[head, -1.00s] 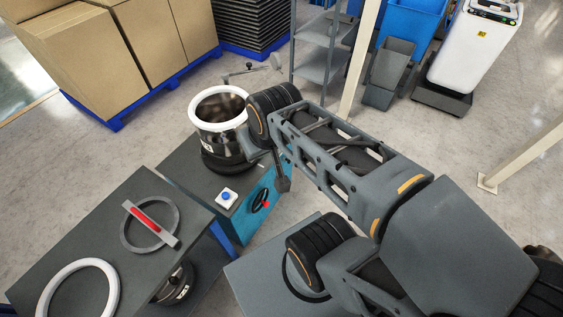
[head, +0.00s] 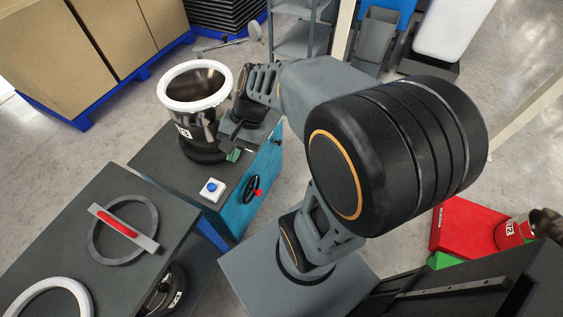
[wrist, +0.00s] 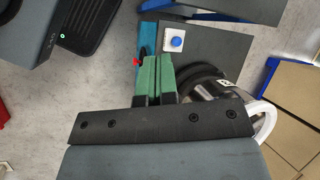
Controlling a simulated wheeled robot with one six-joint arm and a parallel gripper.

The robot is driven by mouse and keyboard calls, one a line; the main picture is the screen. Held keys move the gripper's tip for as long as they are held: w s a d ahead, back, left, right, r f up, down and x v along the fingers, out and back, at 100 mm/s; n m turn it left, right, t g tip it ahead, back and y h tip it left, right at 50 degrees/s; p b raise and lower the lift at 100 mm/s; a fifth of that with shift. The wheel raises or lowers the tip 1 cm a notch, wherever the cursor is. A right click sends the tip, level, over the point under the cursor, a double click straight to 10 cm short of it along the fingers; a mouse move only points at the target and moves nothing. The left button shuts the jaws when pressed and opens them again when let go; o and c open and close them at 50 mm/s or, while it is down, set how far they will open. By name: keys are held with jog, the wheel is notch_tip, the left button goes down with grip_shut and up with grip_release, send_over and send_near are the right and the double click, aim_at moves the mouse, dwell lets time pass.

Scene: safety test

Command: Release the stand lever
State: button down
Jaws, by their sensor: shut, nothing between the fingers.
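The stand is a dark-topped bench (head: 165,160) with a teal side face. A black lever with a red tip (head: 257,192) sits on that face; its red tip (wrist: 138,62) also shows in the wrist view. A shiny pot with a white rim (head: 196,105) stands upright on the top. My gripper (head: 234,155) is low beside the pot, above the stand's edge and farther back than the lever. In the wrist view its green fingertips (wrist: 160,62) are together and empty, close beside the red tip in the picture. Whether they touch anything is unclear.
A white box with a blue button (head: 212,190) sits on the stand's near corner. A nearer dark table (head: 75,235) holds a ring with a red-handled bar (head: 122,228). Boxes on a blue pallet (head: 90,55) stand behind left. A red bin (head: 465,228) is at right.

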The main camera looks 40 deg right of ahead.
jog(key=w+d+f+m+t+y+b, duration=0.35)
jog(key=f+m+b, duration=0.35)
jog(key=f, duration=0.4)
jog(key=w+d+f+m+t+y+b, duration=0.3)
jog(key=w+f+m+t+b, duration=0.25)
jog(key=f, duration=0.45)
jog(key=w+d+f+m+t+y+b, duration=0.2)
jog(key=w+d+f+m+y+b, duration=0.15)
jog(key=f+m+b, duration=0.65)
jog(key=s+d+f+m+t+h+b, duration=0.1)
jog(key=d+f+m+t+h+b, duration=0.4)
jog(key=d+f+m+h, duration=0.3)
jog(key=d+f+m+t+h+b, duration=0.6)
jog(key=d+f+m+h, duration=0.2)
jog(key=f, duration=0.9)
jog(key=shift+s+d+f+m+t, duration=0.25)
jog(key=shift+s+d+m+t, duration=0.15)
jog(key=shift+d, duration=0.55)
jog(key=shift+w+r, duration=0.1)
